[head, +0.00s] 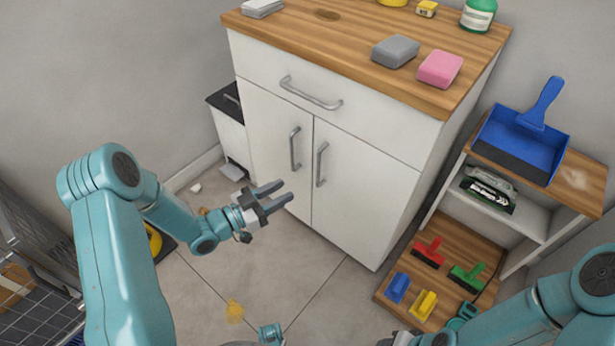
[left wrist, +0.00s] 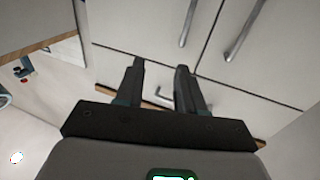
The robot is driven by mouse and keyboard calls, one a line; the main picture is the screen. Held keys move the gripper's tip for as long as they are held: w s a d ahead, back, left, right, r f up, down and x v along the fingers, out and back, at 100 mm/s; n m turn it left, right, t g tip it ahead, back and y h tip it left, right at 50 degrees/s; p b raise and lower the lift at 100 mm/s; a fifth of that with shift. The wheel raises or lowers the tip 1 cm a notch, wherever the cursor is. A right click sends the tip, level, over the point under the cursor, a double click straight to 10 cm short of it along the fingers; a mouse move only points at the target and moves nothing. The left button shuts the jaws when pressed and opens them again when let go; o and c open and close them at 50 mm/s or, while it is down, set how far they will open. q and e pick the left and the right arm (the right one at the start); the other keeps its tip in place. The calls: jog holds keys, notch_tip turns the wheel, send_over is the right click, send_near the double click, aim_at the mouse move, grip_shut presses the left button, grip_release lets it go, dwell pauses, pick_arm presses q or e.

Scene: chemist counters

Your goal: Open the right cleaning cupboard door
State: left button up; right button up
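The white cupboard has two lower doors, both shut. The right door (head: 358,195) has a vertical metal handle (head: 321,164) near the middle seam. The left door (head: 271,140) has a matching handle (head: 295,148). My left gripper (head: 281,195) is open and empty, in front of the left door and below and left of the right handle. The left wrist view is upside down; there the open fingers (left wrist: 160,80) point at the cupboard, and the right door's handle (left wrist: 188,24) lies above them, apart. My right arm shows at the lower right; its fingers are not visible.
A drawer with a metal handle (head: 310,94) is above the doors. A low shelf unit (head: 590,190) with a blue dustpan (head: 520,143) stands to the right. Several small brushes lie on a wooden board (head: 452,272). A small bin (head: 230,125) stands left.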

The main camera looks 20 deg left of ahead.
pick_arm(q)
jog(key=a+f+n+y+b, duration=0.1)
jog(key=a+f+b, duration=0.3)
jog(key=f, duration=0.2)
jog(key=b+x, duration=0.3)
jog(key=x, duration=1.2)
jog(key=shift+w+r+t+b, duration=0.2)
jog(key=shift+w+t+b, duration=0.1)
jog(key=shift+b, duration=0.05)
grip_shut()
